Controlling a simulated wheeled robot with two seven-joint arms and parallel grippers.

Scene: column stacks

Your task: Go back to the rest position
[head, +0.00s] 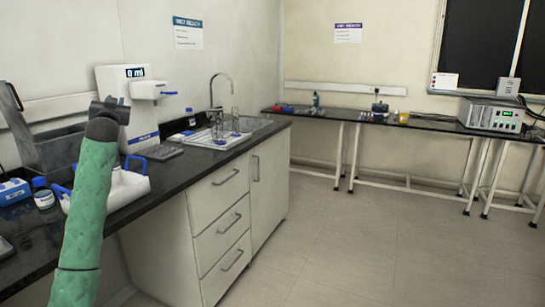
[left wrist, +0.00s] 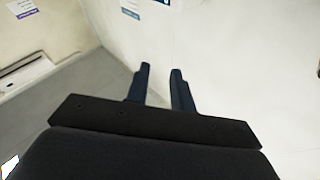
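My left arm, in a green sleeve, rises from the bottom left of the head view. My left gripper (head: 112,101) is at its top, in front of the white dispenser. In the left wrist view the two dark fingers of the left gripper (left wrist: 160,69) stand apart with only pale wall behind them. They hold nothing. My right gripper is in neither view.
A dark counter (head: 180,161) with white drawers runs along the left. On it are a white dispenser (head: 112,77) reading "0 ml", a white tray with blue handles (head: 128,187) and a sink tap (head: 213,88). The floor (head: 370,240) is clear. A long bench (head: 350,118) stands at the back.

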